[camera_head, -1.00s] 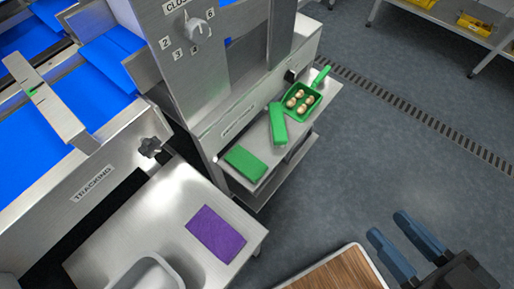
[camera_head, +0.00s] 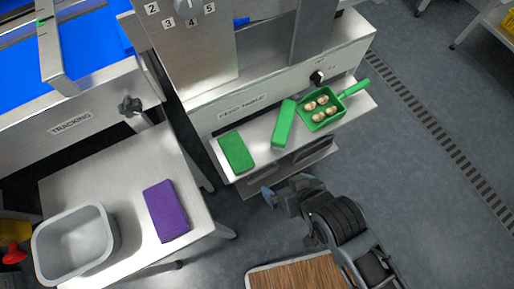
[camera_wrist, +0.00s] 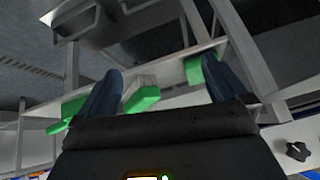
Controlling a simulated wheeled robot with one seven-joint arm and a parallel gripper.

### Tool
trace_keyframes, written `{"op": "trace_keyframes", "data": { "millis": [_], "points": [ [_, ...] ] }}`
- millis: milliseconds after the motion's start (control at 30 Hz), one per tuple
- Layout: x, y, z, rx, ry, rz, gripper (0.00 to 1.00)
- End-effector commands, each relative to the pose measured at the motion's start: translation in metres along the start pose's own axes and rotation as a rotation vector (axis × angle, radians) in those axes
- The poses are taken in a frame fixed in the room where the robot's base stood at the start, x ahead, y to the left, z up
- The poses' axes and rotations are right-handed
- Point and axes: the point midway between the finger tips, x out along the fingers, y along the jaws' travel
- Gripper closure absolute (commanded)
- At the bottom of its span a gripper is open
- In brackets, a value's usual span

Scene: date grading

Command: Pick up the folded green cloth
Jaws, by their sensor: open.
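The folded green cloth (camera_head: 236,151) is a flat green rectangle lying at the left end of the narrow steel shelf (camera_head: 262,149) in the head view. My gripper (camera_head: 284,190) is in front of and below that shelf edge in the picture, to the right of the cloth and apart from it. In the wrist view my gripper (camera_wrist: 163,88) has its two dark fingers spread with nothing held. The cloth shows there as a green patch (camera_wrist: 193,70) beside the right finger, which partly hides it.
A long green block (camera_head: 284,123) and a green scoop (camera_head: 323,110) with several round brown items share the shelf. A purple cloth (camera_head: 166,211) and grey tub (camera_head: 75,246) stand on the left table (camera_head: 120,190). Machine panels rise behind the shelf; floor is open at right.

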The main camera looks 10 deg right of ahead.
Motion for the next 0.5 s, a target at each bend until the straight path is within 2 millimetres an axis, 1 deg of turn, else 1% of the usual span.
{"op": "trace_keyframes", "data": {
  "millis": [33,100,200,333,500],
  "points": [
    [0.016,-0.007,-0.013,-0.014,-0.038,-0.007,0.0],
    [0.033,-0.016,-0.025,-0.029,-0.11,-0.01,0.0],
    [0.051,-0.029,-0.045,-0.054,-0.208,-0.008,0.0],
    [0.065,-0.045,-0.072,-0.086,-0.326,0.006,0.0],
    [0.069,-0.064,-0.108,-0.125,-0.455,0.036,0.0]
  ]
}}
